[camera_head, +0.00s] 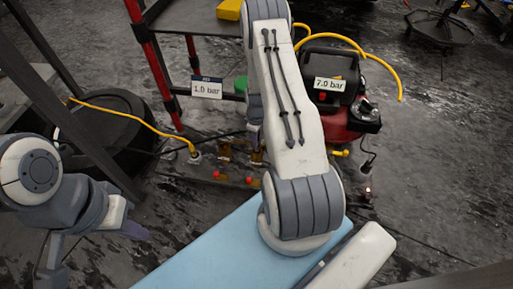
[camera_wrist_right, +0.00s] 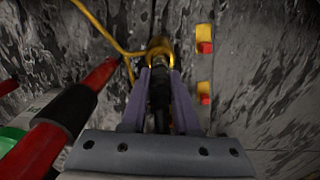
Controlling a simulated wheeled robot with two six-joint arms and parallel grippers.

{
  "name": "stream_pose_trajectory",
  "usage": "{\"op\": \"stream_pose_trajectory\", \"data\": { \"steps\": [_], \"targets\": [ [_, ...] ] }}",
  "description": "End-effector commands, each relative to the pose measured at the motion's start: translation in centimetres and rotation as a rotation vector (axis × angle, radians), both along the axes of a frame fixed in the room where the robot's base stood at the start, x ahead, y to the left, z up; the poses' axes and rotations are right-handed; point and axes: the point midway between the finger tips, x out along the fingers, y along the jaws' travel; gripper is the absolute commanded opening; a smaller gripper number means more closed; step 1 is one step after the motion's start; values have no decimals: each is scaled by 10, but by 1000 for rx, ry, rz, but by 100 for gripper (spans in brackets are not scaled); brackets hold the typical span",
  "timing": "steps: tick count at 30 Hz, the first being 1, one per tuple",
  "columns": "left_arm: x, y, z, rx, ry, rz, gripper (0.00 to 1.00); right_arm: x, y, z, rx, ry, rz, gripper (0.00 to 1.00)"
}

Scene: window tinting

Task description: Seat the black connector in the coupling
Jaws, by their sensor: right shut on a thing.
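In the right wrist view, my right gripper (camera_wrist_right: 160,88) is shut on the black connector (camera_wrist_right: 160,112), which stands between the two purple fingers. The connector's far end points at a brass-coloured coupling (camera_wrist_right: 159,46) just beyond the fingertips. The two overlap in this view, and I cannot tell how deep the connector sits or whether it is in. In the head view, my right arm hides its own gripper and the connector. My left gripper (camera_head: 128,230) is at the lower left, away from the coupling; its jaw gap is not clear.
Red knobs on yellow fittings (camera_wrist_right: 204,47) stand right of the coupling. A yellow hose (camera_wrist_right: 97,25) runs to its left. A red post (camera_wrist_right: 50,135) is close on the left. A compressor (camera_head: 333,75) labelled 7.0 bar stands behind; another sign (camera_head: 207,87) reads 1.0 bar.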

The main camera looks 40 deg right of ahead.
Motion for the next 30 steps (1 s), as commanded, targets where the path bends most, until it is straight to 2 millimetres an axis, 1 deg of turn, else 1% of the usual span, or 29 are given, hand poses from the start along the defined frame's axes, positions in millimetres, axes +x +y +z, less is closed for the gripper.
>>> {"op": "stream_pose_trajectory", "data": {
  "steps": [6, 7, 15, 19, 20, 21, 22, 30],
  "targets": [
    [0, 0, -22, 0, 0, 0, 0, -1, 0, -35, 0, 1, 0, 0],
    [0, 0, -24, 0, 0, 0, 0, -1, 0, -38, 0, 1, 0, 0],
    [0, 0, -22, 0, 0, 0, 0, 0, 0, -37, -1, 0, 0, 0],
    [0, 0, -24, 0, 0, 0, 0, 0, 0, -41, 0, 0, 0, 0],
    [0, 0, -24, 0, 0, 0, 0, 0, 0, -41, 0, 0, 0, 33],
    [0, 0, -23, 0, 0, 0, 0, 0, 0, -40, -1, 0, 0, 48],
    [0, 0, -23, 0, 0, 0, 0, 0, 0, -40, 0, 0, 0, 59],
    [0, 0, -23, 0, 0, 0, 0, -1, 0, -40, 0, 0, 0, 59]
  ]
}}
